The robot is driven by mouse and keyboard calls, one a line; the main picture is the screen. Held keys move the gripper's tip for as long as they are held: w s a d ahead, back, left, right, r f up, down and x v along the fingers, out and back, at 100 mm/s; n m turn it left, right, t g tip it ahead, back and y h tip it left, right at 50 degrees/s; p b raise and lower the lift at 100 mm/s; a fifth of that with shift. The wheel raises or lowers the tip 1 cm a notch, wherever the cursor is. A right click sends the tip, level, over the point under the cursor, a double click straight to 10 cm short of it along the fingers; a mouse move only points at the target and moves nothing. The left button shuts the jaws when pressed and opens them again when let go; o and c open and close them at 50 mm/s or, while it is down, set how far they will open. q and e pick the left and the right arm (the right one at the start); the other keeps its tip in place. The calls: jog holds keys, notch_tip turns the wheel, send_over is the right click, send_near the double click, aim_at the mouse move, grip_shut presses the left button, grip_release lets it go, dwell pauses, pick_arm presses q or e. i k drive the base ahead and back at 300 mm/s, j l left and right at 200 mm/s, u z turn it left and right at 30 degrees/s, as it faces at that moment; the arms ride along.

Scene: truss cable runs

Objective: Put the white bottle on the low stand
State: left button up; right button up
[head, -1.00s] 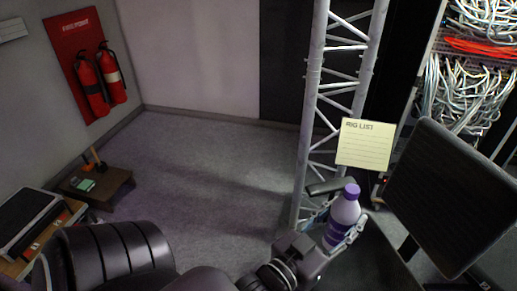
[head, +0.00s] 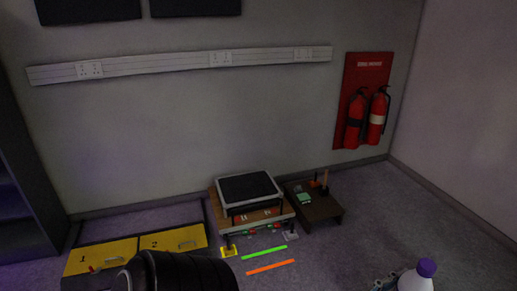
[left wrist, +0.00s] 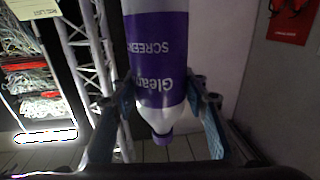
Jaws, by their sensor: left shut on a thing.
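The white bottle (head: 416,280), with a purple cap, shows at the bottom right of the head view, cut off by the lower edge. In the left wrist view the bottle (left wrist: 158,50) shows its purple label and hangs between the blue-padded fingers of my left gripper (left wrist: 157,105), which is shut on it. Only a bit of this gripper (head: 384,284) shows in the head view, beside the bottle. A low dark brown stand (head: 322,211) is on the floor by the wall, well away from the bottle. My right gripper is not in view.
Small items, including a green block (head: 304,198), sit on the brown stand's top. A wooden unit (head: 222,204) with a black-topped case (head: 248,187) stands left of it. Yellow numbered panels (head: 172,240) lie further left. Fire extinguishers (head: 376,117) hang above. Floor at right is clear.

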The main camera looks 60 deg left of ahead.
aim_at(322, 209)
jog(key=i+j+u, duration=0.35)
jog(key=i, duration=0.25)
jog(key=i+j+u, duration=0.25)
jog(key=i+u, duration=0.15)
jog(key=i, duration=0.2)
jog(key=i+u, duration=0.35)
jog(key=i, duration=1.5)
